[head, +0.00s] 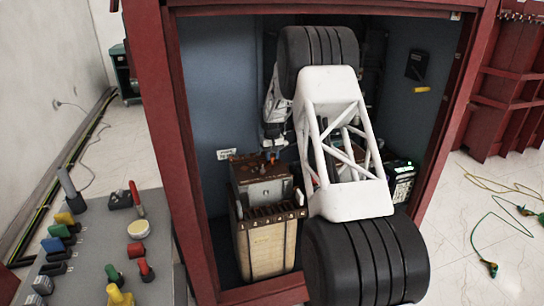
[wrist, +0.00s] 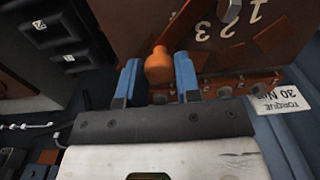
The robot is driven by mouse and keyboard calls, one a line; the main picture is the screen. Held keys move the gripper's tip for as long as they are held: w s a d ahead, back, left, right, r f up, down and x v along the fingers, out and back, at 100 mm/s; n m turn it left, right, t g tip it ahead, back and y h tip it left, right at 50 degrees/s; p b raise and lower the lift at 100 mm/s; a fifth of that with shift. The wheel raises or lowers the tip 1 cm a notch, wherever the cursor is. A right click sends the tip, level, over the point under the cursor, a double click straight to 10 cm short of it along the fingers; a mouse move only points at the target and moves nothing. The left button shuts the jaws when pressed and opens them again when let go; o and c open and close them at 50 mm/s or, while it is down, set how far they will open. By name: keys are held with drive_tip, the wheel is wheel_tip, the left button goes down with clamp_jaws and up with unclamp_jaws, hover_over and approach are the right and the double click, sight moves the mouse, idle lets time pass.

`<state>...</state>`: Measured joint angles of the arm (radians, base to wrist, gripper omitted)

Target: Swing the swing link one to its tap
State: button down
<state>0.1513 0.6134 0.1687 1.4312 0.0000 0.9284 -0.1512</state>
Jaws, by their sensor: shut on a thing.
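My gripper (wrist: 158,68) is shut on an orange knob (wrist: 158,66), with one blue finger on each side of it. The knob stands in front of a brown transformer top (wrist: 130,25) marked with the numerals 1, 2 and 3. A grey metal piece (wrist: 231,12) lies between the 2 and the 1. A row of small round studs (wrist: 225,92) runs along the near edge. In the head view the gripper (head: 273,154) is over the back of the brown transformer (head: 262,185). My arm partly hides that area, and the link under the knob cannot be made out.
A red-framed cabinet (head: 165,120) encloses the transformer on both sides. A white torque label (wrist: 282,101) is on the right in the wrist view. A dark box with a green light (head: 401,180) stands at the cabinet's right. A grey control panel (head: 110,240) stands at the left front.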

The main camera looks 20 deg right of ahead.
drive_tip(key=shift+w, duration=0.1)
drive_tip(key=shift+w+a+n, duration=0.45)
drive_tip(key=shift+a+n, duration=0.15)
drive_tip(key=shift+n, duration=0.4)
drive_tip(key=n, duration=0.1)
drive_tip(key=a+n, duration=0.1)
drive_tip(key=shift+w+a+n, duration=0.3)
drive_tip(key=shift+w, duration=0.1)
drive_tip(key=a+n, duration=0.2)
drive_tip(key=n, duration=0.1)
drive_tip(key=a+n, duration=0.1)
drive_tip(key=shift+w+a, duration=0.2)
drive_tip(key=shift+w, duration=0.1)
drive_tip(key=a+n, duration=0.2)
drive_tip(key=n, duration=0.1)
drive_tip(key=a+n, duration=0.1)
drive_tip(key=n, duration=0.1)
drive_tip(key=shift+s+a, duration=0.15)
drive_tip(key=shift+s, duration=0.2)
drive_tip(key=shift+s+a+n, duration=0.45)
drive_tip(key=shift+a+n, duration=0.2)
drive_tip(key=shift+n, duration=0.5)
drive_tip(key=shift+s+a+n, duration=0.45)
drive_tip(key=shift+a+n, duration=0.2)
drive_tip(key=shift+n, duration=0.5)
drive_tip(key=c, duration=0.8)
unclamp_jaws()
